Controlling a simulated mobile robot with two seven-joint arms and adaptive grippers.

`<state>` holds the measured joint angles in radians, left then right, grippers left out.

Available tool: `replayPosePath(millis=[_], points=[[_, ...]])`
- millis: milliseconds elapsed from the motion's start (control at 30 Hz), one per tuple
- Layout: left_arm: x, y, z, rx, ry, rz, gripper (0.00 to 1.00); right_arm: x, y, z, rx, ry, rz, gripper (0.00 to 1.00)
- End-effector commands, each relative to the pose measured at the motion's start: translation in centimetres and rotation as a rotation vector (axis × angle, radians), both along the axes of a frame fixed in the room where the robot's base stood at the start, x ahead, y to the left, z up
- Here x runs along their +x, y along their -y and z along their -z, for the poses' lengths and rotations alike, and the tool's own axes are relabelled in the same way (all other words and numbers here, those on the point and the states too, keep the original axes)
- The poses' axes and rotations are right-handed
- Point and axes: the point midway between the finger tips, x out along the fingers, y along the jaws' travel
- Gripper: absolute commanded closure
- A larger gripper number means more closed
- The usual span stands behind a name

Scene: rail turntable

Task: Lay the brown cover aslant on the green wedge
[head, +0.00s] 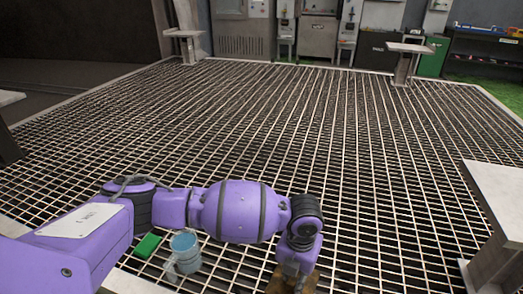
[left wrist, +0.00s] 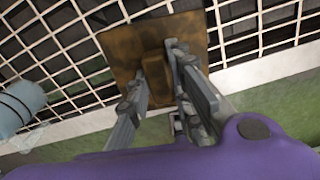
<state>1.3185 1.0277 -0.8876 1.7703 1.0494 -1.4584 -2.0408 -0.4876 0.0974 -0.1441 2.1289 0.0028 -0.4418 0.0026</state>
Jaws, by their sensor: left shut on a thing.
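The brown cover (left wrist: 122,45) is a flat square plate with a raised block in its middle. My left gripper (left wrist: 160,78) is shut on that block, a finger on each side. In the head view the cover (head: 273,284) shows at the bottom edge under my left gripper (head: 295,276), partly hidden and cut off by the frame. The green wedge (head: 147,245) lies to the left, below my purple forearm, with nothing on it. I cannot make out its slope. I cannot tell whether the cover touches a surface below. My right gripper is not in view.
A blue mug-like vessel (head: 185,250) stands just right of the wedge, between it and my left gripper. It also shows at the left of the wrist view (left wrist: 18,105). A wide metal grating (head: 300,130) lies beyond. A grey pedestal (head: 498,195) stands at right.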

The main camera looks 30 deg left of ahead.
Motion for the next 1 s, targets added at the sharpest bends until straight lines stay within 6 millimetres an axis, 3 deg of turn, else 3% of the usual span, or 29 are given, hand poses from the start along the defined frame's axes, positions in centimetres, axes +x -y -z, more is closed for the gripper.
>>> replayPosePath(millis=[600, 1000], points=[[0.2, 0.1, 4.7, -0.001, 0.004, 0.000, 1.00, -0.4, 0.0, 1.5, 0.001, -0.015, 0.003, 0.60], [0.3, 0.1, 6.1, 0.000, 0.005, 0.000, 1.00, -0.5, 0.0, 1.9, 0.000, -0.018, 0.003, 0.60]])
